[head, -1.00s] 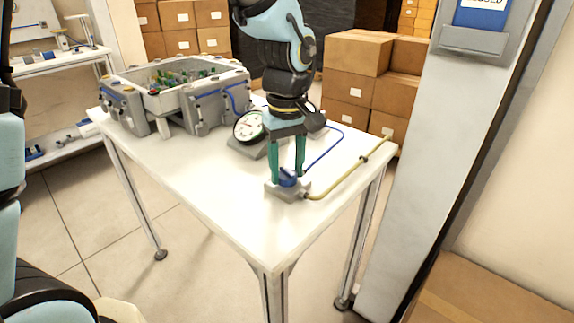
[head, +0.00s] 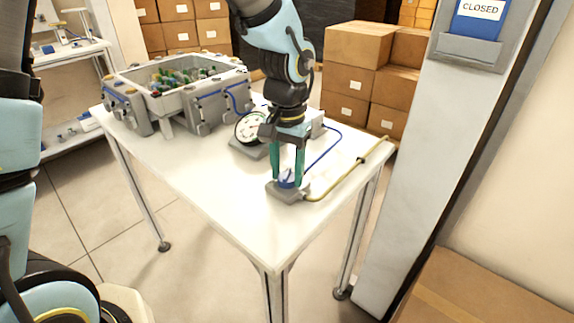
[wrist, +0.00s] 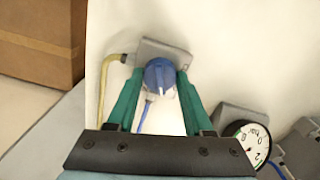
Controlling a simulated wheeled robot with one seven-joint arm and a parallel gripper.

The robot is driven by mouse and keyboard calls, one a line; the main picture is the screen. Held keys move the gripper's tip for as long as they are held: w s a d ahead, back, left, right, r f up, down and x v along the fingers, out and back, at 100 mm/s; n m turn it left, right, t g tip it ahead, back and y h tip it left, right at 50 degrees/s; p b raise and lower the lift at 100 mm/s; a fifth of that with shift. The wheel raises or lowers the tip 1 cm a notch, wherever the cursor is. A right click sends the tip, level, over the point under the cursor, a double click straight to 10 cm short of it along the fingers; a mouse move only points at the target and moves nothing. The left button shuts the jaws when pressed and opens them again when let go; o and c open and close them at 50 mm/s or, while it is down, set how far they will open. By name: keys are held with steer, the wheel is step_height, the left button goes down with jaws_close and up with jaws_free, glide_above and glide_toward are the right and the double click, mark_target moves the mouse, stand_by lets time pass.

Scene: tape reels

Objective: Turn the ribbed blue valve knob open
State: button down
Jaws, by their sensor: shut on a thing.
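The blue valve knob (head: 287,180) sits on a small grey block (head: 283,195) near the front right of the white table. It also shows in the wrist view (wrist: 160,76), with a pale line on its top. My gripper (head: 288,178) points down over it with its two green fingers on either side of the knob. In the wrist view my gripper (wrist: 158,84) is closed against both sides of the knob. The fingers hide parts of the knob's sides, and its ribs are too small to tell.
A yellow hose (head: 345,178) and a blue tube (head: 322,155) run from the block. A round dial gauge (head: 249,127) stands behind the knob. A grey bin of small parts (head: 190,88) is at the back left. The table's left front is clear.

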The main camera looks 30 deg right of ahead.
mark_target(287, 173)
steer(key=m+p, duration=0.1)
steer(key=m, duration=0.3)
steer(key=shift+m+p, duration=0.4)
stand_by(0.4)
steer(key=shift+c, duration=1.5)
jaws_free()
step_height(287, 173, up, 11)
steer(key=shift+b, duration=0.4)
steer(key=shift+f, duration=0.1)
